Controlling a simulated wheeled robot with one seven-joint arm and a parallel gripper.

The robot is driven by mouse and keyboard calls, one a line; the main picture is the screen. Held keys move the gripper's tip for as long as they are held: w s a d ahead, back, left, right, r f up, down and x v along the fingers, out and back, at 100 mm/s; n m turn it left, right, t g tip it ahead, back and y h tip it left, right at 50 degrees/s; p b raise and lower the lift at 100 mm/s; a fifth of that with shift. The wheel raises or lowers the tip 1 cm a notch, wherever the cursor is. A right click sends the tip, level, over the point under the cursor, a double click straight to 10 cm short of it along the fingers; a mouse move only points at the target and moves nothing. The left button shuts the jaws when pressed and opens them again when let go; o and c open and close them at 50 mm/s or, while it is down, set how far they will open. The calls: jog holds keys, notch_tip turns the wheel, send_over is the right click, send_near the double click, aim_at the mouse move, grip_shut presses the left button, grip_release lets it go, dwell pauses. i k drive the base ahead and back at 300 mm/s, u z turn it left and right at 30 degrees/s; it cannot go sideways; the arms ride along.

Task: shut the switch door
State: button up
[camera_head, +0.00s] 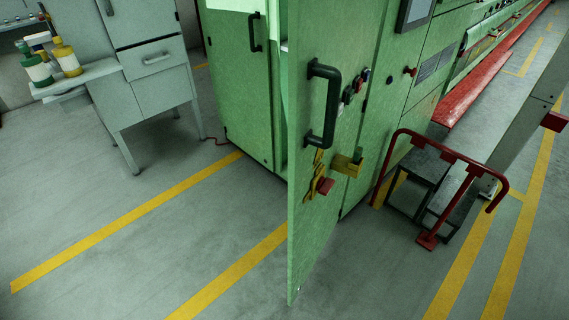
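The switch door (310,230) is a tall green panel in the middle of the view. It stands swung open, out from the green cabinet (235,90), with its lower corner over the floor near the bottom of the picture. A dark upright bar handle (323,105) is on its face. Below the handle are a yellow switch part (347,165) and a red block (325,186). A dark gap shows behind the door's left edge; most of the cabinet's inside is hidden. My gripper is not in view.
Red railings (450,155) and a dark step (425,170) stand right of the door. A grey bench (95,75) with bottles (65,57) is at the left. Grey floor with yellow lines (130,220) is clear at front left.

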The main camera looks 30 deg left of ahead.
aim_at(332, 44)
jog(key=u, duration=1.05)
jog(key=i, duration=1.05)
jog(key=u, duration=0.1)
jog(key=k, duration=0.85)
jog(key=u, duration=0.15)
